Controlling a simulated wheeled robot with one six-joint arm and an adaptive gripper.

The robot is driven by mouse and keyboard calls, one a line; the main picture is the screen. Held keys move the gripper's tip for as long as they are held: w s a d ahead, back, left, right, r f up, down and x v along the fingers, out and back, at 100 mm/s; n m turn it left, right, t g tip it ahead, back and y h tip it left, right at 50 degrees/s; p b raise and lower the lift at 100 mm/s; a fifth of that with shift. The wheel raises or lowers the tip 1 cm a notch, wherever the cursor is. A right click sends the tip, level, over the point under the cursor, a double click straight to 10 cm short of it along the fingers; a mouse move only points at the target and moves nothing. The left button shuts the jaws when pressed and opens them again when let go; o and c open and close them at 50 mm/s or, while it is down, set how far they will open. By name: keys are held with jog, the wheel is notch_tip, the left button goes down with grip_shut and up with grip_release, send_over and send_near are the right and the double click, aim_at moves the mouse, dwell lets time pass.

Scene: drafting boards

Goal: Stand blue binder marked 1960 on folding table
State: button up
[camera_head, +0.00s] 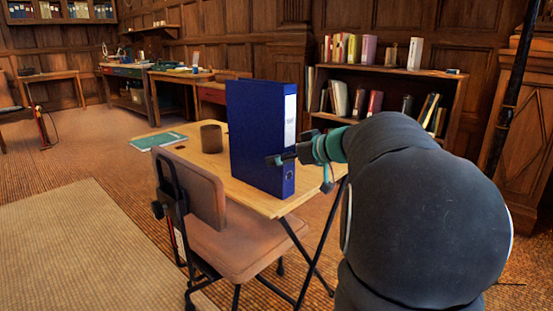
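The blue binder (256,135) is upright at the near right part of the folding table (217,168), with its white-labelled spine turned to the right. The writing on the label is too small to read. Its bottom appears at the tabletop, but I cannot tell whether it bears on it. My gripper (285,158) reaches in from the right at the spine, below mid-height. One dark finger lies over the binder's left broad face; the other finger is hidden, so I cannot tell whether it grips. My arm covers the table's right part.
A brown mug (211,139) and a green book (158,141) are on the table left of the binder. A padded chair (225,240) stands close at the near side. A bookcase (386,75) is behind. Open floor lies left.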

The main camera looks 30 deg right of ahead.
jog(key=v, duration=0.9)
jog(key=s+a+f+m+g, duration=0.1)
jog(key=s+a+f+g, duration=0.2)
jog(key=a, duration=0.5)
jog(key=s+a+f+g, duration=0.2)
jog(key=s+a+f, duration=0.15)
jog(key=a, duration=0.45)
jog(key=s+a+f+m+g+h, duration=0.1)
jog(key=s+a+f+h, duration=0.1)
jog(key=s+a+f, duration=0.2)
jog(key=s+a+f+m+g+h, duration=0.1)
jog(key=s+a+f+m+h, duration=0.1)
jog(key=s+f, duration=0.6)
jog(key=s+a, duration=0.1)
jog(key=s, duration=0.2)
jog(key=shift+a+f+h+b, duration=0.3)
jog(key=shift+a+f+b, duration=0.05)
jog(key=shift+a+f, duration=0.05)
